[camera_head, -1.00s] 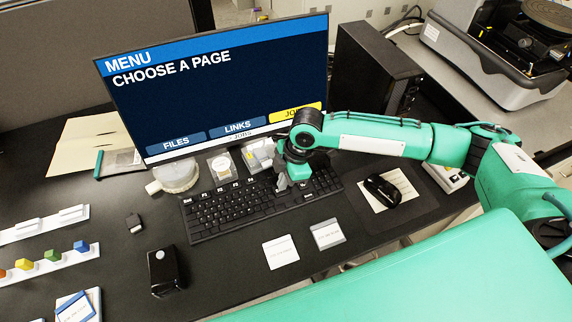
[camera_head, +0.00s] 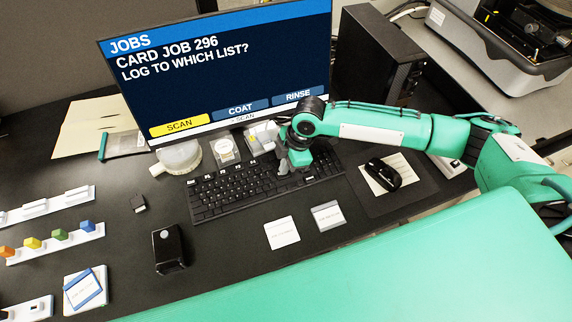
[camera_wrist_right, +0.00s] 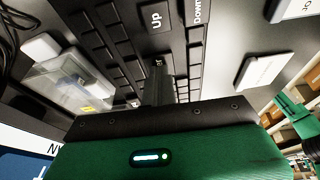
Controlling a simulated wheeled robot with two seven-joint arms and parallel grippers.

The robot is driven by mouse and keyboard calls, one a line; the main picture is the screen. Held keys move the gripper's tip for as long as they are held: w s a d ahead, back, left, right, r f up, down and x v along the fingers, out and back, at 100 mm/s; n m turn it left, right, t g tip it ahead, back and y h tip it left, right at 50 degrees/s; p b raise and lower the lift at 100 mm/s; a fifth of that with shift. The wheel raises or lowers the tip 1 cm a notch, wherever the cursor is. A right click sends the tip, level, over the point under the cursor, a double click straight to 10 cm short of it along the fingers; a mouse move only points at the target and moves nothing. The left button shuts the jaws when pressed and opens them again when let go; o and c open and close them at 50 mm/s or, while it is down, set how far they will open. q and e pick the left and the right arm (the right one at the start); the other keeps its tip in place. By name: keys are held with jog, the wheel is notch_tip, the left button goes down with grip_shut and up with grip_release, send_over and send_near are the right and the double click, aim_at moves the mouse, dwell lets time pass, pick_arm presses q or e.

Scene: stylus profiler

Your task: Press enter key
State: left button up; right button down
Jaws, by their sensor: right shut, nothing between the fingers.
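The black keyboard (camera_head: 232,192) lies on the dark desk in front of the monitor. My right gripper (camera_head: 287,168) points down over the keyboard's right part, its fingers shut and empty. In the right wrist view the closed fingertips (camera_wrist_right: 159,66) are at the keys, near large keys marked Up (camera_wrist_right: 155,17) and Down (camera_wrist_right: 198,12). I cannot tell whether they touch a key. I cannot make out the enter key; the gripper may hide it. The monitor (camera_head: 220,65) reads JOBS, CARD JOB 296, LOG TO WHICH LIST?, with SCAN in yellow. My left gripper is not in view.
A mouse (camera_head: 383,175) lies right of the keyboard. Two cards, one white (camera_head: 282,233) and one grey-edged (camera_head: 327,217), lie in front. A round white container (camera_head: 178,157) stands left, near small clear boxes. A black box (camera_head: 168,249) stands at front left. A computer tower (camera_head: 375,75) stands behind my arm.

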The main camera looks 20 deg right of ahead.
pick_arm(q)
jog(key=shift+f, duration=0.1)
pick_arm(e)
jog(key=shift+s+d+f, duration=0.1)
jog(key=shift+s+f, duration=0.35)
jog(key=shift+f, duration=0.25)
jog(key=shift+w+r+p, duration=0.1)
jog(key=shift+r+p, duration=0.4)
jog(key=shift+p, duration=0.1)
pick_arm(q)
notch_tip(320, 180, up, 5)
jog(key=p, duration=0.4)
pick_arm(e)
notch_tip(320, 180, up, 5)
jog(key=shift+w+f, duration=0.15)
jog(key=shift+f, duration=0.05)
jog(key=shift+d+r+b, duration=0.25)
jog(key=shift+r+b, duration=0.1)
jog(key=shift+b, duration=0.35)
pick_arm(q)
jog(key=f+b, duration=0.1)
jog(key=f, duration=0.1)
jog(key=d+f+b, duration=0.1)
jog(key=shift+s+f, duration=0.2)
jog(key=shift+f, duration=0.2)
pick_arm(e)
jog(key=v, duration=0.9)
jog(key=shift+w+a, duration=0.15)
jog(key=shift+a, duration=0.05)
